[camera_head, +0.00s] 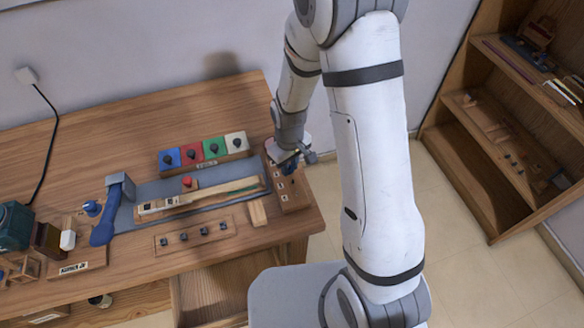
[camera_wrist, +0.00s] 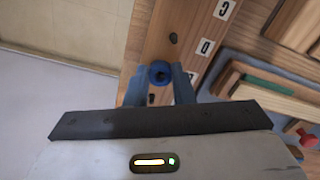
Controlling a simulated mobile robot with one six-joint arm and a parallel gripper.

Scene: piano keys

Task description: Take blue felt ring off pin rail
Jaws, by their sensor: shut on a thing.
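The blue felt ring (camera_wrist: 160,72) shows in the wrist view between my gripper's fingertips (camera_wrist: 158,80), and they are shut on it. Its centre is dark; I cannot tell whether a pin is still inside it. My wrist partly hides the ring there.
A row of red, blue, green and white blocks (camera_head: 204,151) is left of the rail. An open shelf (camera_head: 500,110) stands at the right.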

